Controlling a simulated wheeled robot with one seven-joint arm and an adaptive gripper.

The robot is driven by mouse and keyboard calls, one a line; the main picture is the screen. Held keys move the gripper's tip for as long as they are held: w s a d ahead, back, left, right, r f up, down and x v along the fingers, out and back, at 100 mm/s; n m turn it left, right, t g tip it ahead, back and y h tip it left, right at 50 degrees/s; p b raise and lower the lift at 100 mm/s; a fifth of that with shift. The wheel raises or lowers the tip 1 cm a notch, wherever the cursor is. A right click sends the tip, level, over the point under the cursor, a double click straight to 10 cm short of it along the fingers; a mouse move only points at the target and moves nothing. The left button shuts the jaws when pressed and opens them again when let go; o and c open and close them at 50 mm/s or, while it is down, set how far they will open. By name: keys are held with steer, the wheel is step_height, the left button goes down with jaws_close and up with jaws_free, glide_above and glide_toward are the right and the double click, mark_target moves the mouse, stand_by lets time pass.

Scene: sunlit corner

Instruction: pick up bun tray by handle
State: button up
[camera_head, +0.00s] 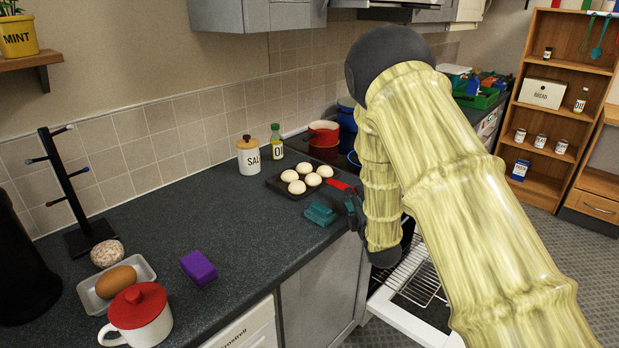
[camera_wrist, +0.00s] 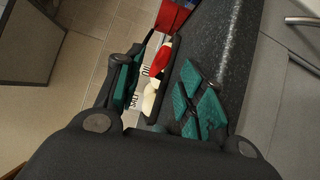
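The bun tray (camera_head: 277,185) is a dark tray on the counter with several pale round buns on it. Its red handle (camera_head: 339,185) sticks out to the right, toward my gripper. My gripper (camera_head: 337,211) has teal finger pads and is open and empty at the counter's front edge, just in front of the handle. In the wrist view, the red handle (camera_wrist: 161,58) and some buns (camera_wrist: 150,97) show between the spread fingers of my gripper (camera_wrist: 163,75). The fingers do not appear to be holding the handle. Part of the tray is hidden there.
A salt jar (camera_head: 249,156) and an oil bottle (camera_head: 277,141) stand behind the tray. A red pot (camera_head: 323,134) is on the hob beyond it. A purple block (camera_head: 199,267) lies nearer. An open oven with a rack (camera_head: 421,285) is below my arm.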

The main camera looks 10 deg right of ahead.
steer(key=w, duration=0.1)
steer(key=w+p, duration=0.1)
steer(key=w, duration=0.1)
steer(key=w+p, duration=0.1)
steer(key=shift+w+d, duration=0.2)
steer(key=shift+d, duration=0.1)
steer(key=shift+w, duration=0.4)
steer(key=shift+r, duration=0.1)
jaws_close()
